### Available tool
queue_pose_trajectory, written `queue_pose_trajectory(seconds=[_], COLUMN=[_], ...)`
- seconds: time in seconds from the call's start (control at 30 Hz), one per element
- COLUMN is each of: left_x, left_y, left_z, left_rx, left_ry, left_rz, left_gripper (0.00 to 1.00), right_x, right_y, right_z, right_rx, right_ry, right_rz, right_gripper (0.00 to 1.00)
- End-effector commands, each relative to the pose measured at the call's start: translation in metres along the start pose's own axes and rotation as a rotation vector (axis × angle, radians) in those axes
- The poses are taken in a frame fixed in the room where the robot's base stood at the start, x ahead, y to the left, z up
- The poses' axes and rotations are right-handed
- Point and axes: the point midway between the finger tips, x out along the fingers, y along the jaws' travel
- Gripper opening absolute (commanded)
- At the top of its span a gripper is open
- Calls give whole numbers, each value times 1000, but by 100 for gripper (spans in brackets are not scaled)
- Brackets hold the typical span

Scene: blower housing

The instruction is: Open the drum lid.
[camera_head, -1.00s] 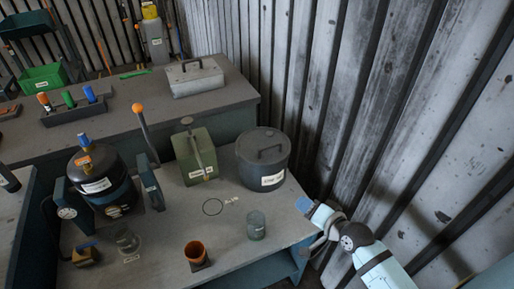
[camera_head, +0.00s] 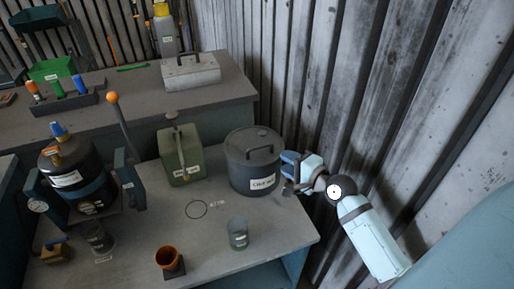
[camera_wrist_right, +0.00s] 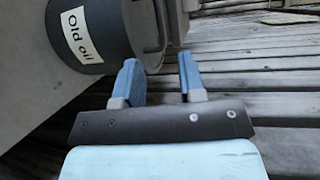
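The dark grey drum (camera_head: 254,176) stands at the right end of the workbench, with its lid (camera_head: 251,145) on and an arched handle on top. In the right wrist view the drum (camera_wrist_right: 110,40) shows at the upper left, with a label reading "Old oil". My right gripper (camera_head: 288,168) is just to the right of the drum, about level with its upper part. In the right wrist view the two blue fingers (camera_wrist_right: 160,78) stand apart with nothing between them. I cannot tell whether they touch the drum. My left gripper is not in view.
A green canister (camera_head: 180,155) stands left of the drum. A glass jar (camera_head: 238,233) and an orange cup (camera_head: 167,258) are near the bench front. A black vessel (camera_head: 72,180) stands at left. The corrugated wall (camera_head: 345,90) is close behind and right of the drum.

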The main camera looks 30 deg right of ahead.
Motion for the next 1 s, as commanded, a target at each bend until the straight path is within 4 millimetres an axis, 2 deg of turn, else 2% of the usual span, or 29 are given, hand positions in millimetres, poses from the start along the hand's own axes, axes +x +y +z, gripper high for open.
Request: queue_pose_trajectory(seconds=[0.3,0.5,0.7,1.0], left_x=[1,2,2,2], left_y=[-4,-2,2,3], left_z=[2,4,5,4], left_rx=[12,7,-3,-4], left_ry=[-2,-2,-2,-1], left_rz=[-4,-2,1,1], left_gripper=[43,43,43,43], right_x=[69,102,118,120], right_y=[-1,0,0,0], right_z=[0,0,1,1], right_rx=[-1,-1,-1,-2], right_ry=[-1,0,-1,0], right_rz=[-3,-1,0,0], right_gripper=[37,37,37,37])
